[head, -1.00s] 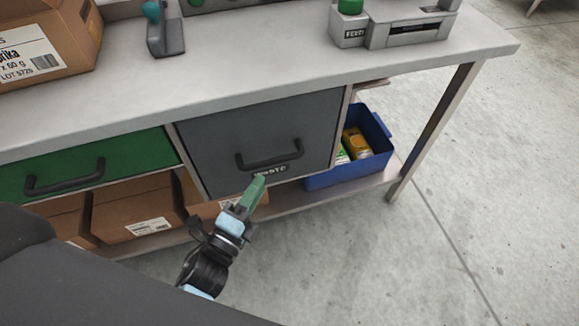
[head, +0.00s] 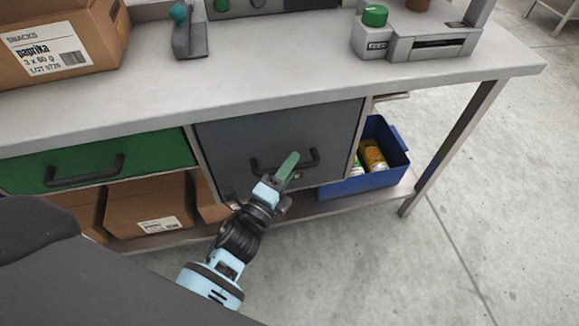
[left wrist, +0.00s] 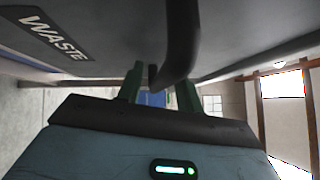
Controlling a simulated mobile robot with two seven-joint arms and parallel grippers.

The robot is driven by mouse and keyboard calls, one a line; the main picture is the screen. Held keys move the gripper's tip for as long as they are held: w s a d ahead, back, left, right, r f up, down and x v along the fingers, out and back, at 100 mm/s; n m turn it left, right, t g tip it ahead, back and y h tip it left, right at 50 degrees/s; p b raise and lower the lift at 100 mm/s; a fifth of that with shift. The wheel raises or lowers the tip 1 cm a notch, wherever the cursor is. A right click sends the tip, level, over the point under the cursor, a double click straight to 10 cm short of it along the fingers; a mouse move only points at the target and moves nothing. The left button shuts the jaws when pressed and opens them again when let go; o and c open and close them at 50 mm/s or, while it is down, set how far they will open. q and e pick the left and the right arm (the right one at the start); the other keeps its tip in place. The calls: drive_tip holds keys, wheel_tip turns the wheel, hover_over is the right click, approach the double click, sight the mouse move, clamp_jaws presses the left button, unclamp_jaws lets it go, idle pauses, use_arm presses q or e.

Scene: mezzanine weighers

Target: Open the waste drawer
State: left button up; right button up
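The waste drawer (head: 235,145) is the grey front under the bench top, and it looks closed. Its dark bar handle (head: 312,160) runs across the lower part of the front. My left gripper (head: 287,170) is at the handle, its green fingers overlapping the bar in the head view and hiding most of the label. In the left wrist view the green fingers (left wrist: 159,88) are apart, with the dark handle (left wrist: 180,45) reaching between them; contact cannot be told. The WASTE label (left wrist: 55,38) shows at upper left there. My right gripper is not in view.
A green drawer (head: 150,153) is left of the waste drawer. Cardboard boxes (head: 150,205) and a blue bin (head: 345,187) with packets stand on the lower shelf. A bench leg (head: 455,145) stands at the right. The floor in front is clear.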

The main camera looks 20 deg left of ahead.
use_arm(q)
drive_tip(key=shift+c, duration=0.5)
clamp_jaws()
drive_tip(key=shift+s+d+f, duration=0.1)
